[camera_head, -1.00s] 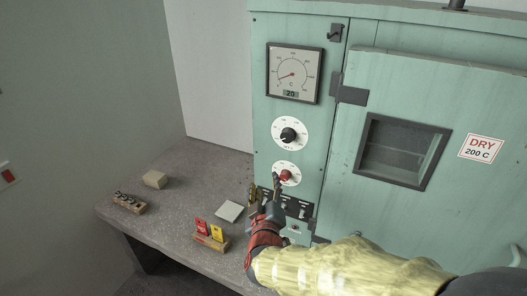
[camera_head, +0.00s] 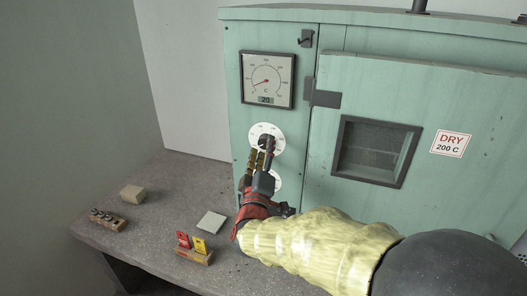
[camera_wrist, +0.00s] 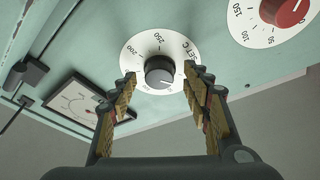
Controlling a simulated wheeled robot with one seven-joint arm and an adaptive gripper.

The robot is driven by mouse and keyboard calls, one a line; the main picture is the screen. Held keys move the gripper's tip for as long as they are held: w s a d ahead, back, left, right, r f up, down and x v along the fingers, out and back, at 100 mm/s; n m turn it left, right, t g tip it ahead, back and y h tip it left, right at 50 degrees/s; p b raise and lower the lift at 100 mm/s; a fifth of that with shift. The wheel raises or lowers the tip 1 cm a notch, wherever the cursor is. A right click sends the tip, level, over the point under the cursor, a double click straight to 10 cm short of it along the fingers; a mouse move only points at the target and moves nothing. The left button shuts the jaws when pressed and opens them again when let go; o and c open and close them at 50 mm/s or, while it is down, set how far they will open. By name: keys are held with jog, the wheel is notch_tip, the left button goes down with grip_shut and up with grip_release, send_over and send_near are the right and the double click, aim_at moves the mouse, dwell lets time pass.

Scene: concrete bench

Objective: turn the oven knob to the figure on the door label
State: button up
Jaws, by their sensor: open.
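The oven (camera_head: 330,120) is a pale green cabinet. Its door label (camera_head: 451,143) reads DRY 200 C. In the wrist view the black knob (camera_wrist: 159,72) sits on a white dial (camera_wrist: 127,58) with figures around it, 200 and 250 among them. My gripper (camera_wrist: 160,85) is open, with one finger on each side of this knob; I cannot tell whether they touch it. A red knob (camera_wrist: 285,10) on a second dial is at the wrist view's upper right.
A gauge (camera_head: 268,80) above the dials shows 20 on its display. The bench (camera_head: 160,215) holds a tan block (camera_head: 132,194), a pale square tile (camera_head: 211,222), a wooden holder with red and yellow cards (camera_head: 194,254) and a rack of small items (camera_head: 108,220).

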jog(key=shift+w, duration=0.2)
jog(key=shift+c, duration=0.6)
jog(key=c, duration=1)
